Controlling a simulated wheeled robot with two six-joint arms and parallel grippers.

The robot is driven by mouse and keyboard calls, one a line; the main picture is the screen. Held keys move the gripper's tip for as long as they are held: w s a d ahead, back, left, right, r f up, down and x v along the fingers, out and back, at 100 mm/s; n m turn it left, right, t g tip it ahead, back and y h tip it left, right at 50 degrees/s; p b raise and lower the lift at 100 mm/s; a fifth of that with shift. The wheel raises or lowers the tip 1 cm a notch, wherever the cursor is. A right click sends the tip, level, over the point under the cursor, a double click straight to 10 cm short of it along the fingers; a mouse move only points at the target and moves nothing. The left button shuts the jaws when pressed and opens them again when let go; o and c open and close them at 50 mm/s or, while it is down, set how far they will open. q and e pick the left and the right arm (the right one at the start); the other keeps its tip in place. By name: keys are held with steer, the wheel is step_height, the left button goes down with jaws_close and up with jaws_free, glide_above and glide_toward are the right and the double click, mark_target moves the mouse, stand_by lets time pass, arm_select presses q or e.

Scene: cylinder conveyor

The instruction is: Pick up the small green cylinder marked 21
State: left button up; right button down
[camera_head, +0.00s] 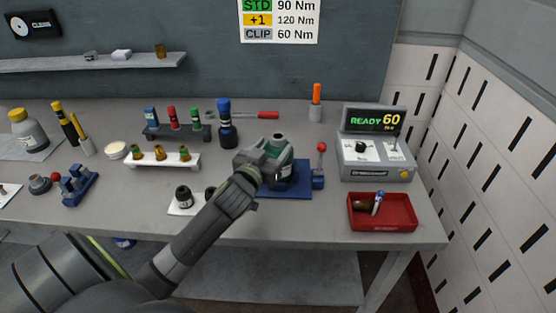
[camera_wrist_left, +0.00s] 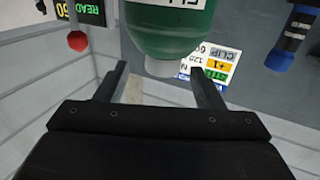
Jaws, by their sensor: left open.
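A green cylindrical body (camera_wrist_left: 168,25) with a white label fills the top middle of the left wrist view, cut off by the frame edge. Its pale narrow end (camera_wrist_left: 160,68) lies between my fingertips in the picture; I cannot tell whether they touch it. In the head view a dark green and grey object (camera_head: 279,148) stands over a blue fixture, partly hidden by my gripper. My left gripper (camera_head: 264,168) is open beside it; its two spread fingers show in the wrist view (camera_wrist_left: 160,88). No marking 21 is readable. My right gripper is out of view.
A blue base (camera_head: 297,188) with a red-knobbed lever (camera_head: 321,149) stands at the gripper. A red tray (camera_head: 370,223) and a control box reading READY 60 (camera_head: 377,160) are to the right. Racks of small coloured parts (camera_head: 163,163) stand left.

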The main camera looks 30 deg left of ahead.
mark_target(275, 142)
arm_select(q)
steer(key=w, duration=0.2)
steer(key=w+a+p, duration=0.1)
steer(key=w, duration=0.1)
steer(key=shift+r, duration=0.1)
steer(key=shift+w+p, duration=0.3)
steer(key=shift+w, duration=0.1)
steer(key=shift+a, duration=0.1)
jaws_close()
steer(key=shift+r, duration=0.1)
